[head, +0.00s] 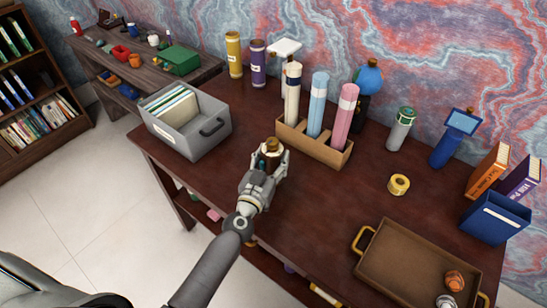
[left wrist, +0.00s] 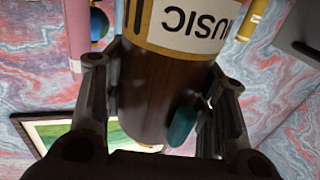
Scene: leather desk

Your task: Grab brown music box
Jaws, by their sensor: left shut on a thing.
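The brown music box (left wrist: 150,85) is a dark brown cylinder with a white label reading "MUSIC", upside down in the left wrist view, and a teal knob on its side. In the head view its brown top (head: 271,145) shows between the fingers of my left gripper (head: 270,158). My left gripper is shut on it, one finger on each side, in the left wrist view (left wrist: 162,80). The gripper hides most of the box in the head view, and I cannot tell whether it touches the desk. My right gripper is not in view.
A brown holder (head: 318,150) with several tubes stands just behind the gripper. A grey file bin (head: 205,133) is to the left. A yellow tape roll (head: 399,184) and a brown tray (head: 385,270) are to the right. The desk (head: 325,205) is clear between gripper and tray.

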